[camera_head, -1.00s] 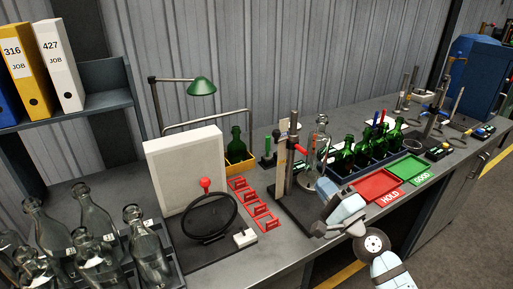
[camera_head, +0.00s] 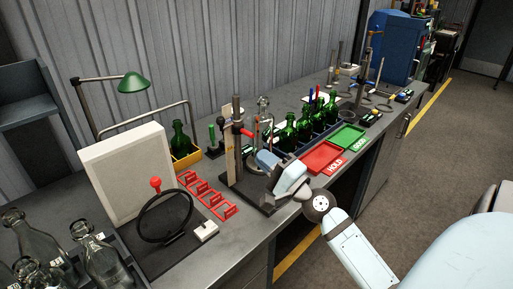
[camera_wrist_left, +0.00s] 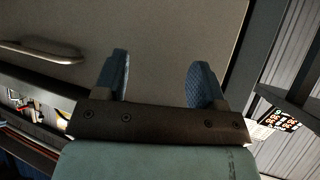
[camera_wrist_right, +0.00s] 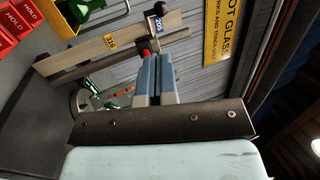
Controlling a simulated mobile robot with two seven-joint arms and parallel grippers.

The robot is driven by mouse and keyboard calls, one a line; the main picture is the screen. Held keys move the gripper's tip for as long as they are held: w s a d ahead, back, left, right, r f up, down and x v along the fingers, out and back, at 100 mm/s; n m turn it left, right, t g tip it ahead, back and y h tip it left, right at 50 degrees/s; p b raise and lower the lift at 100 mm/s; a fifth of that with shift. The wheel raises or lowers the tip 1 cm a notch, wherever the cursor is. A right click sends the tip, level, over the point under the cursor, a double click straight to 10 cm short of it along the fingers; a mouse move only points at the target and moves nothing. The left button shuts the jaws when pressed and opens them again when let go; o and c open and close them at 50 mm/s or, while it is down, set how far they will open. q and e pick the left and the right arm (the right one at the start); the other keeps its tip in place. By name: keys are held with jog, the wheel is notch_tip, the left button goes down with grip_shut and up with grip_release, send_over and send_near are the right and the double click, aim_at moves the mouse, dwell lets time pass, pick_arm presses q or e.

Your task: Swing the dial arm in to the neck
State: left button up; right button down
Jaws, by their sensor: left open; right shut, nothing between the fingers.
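The gauge stand (camera_head: 237,122) has a dark upright post, a pale upright plate and a dark base on the bench. An arm with a red end (camera_head: 248,132) reaches right from the post; I cannot clearly make out the dial. A clear bottle (camera_head: 263,104) stands beside the post, partly hidden. My right gripper (camera_head: 263,160) is shut and empty, just right of the post and low in front of the bottle. In the right wrist view a red tip (camera_wrist_right: 146,52) shows just beyond the fingers; contact is unclear. My left gripper (camera_wrist_left: 160,78) is open and empty, facing a cabinet panel.
Green bottles (camera_head: 305,125) stand in a blue crate right of the stand. The red HOLD tray (camera_head: 322,157) and green GOOD tray (camera_head: 347,137) lie in front. Clear bottles (camera_head: 100,255) fill the near left.

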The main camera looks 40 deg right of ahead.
aim_at(222, 125)
jog(key=p+x, duration=0.4)
jog(key=x, duration=0.7)
jog(key=shift+w+a+r, duration=0.1)
jog(key=shift+w, duration=0.45)
jog(key=shift+w+a+r+m+h+p, duration=0.15)
jog(key=shift+m+h+p, duration=0.1)
jog(key=shift+h+p, duration=0.25)
jog(key=shift+w+a+r+m+h+p, duration=0.1)
jog(key=shift+m+h+p, duration=0.15)
jog(key=shift+h+p, duration=0.25)
jog(key=shift+w+a+f+h+p, duration=0.1)
jog(key=shift+f+h+p, duration=0.05)
jog(key=shift+h+p, duration=0.15)
jog(key=shift+f, duration=0.2)
